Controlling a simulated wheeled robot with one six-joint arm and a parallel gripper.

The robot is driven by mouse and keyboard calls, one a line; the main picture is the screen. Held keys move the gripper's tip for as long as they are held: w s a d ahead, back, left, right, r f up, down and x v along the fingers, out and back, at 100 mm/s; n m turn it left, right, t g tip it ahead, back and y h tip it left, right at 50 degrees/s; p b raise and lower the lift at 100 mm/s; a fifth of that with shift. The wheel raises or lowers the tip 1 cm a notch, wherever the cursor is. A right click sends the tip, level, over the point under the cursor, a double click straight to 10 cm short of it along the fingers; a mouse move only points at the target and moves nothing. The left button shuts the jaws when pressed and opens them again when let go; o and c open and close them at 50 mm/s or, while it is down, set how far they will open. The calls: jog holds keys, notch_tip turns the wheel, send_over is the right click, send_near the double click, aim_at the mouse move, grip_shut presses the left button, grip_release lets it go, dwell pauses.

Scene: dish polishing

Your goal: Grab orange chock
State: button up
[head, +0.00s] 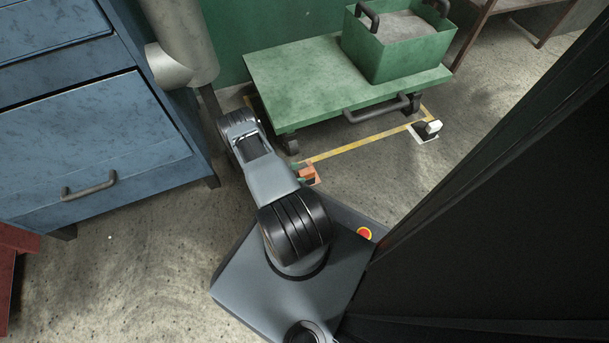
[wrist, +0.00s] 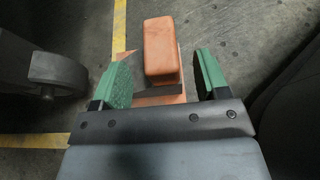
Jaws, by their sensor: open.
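The orange chock (wrist: 162,50) shows in the wrist view, with a raised block on top of a flatter orange base. My gripper (wrist: 160,75) is open, with one green finger on each side of the chock and gaps between the fingers and the raised block. In the head view the orange chock (head: 307,173) lies on the floor beside my arm, near the front left corner of the green cart. The gripper is mostly hidden behind my arm there; a bit of green shows beside the chock.
A green cart (head: 300,82) carries a green bin (head: 400,58). A yellow floor line (head: 360,140) runs along its front. A white and black block (head: 431,128) stands at the line's right end. A blue cabinet (head: 90,130) is at left. A cart wheel (wrist: 50,72) is left of my gripper.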

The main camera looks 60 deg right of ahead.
aim_at(307, 172)
jog(key=x, duration=0.5)
jog(key=shift+a, duration=0.1)
grip_shut()
dwell(0.5)
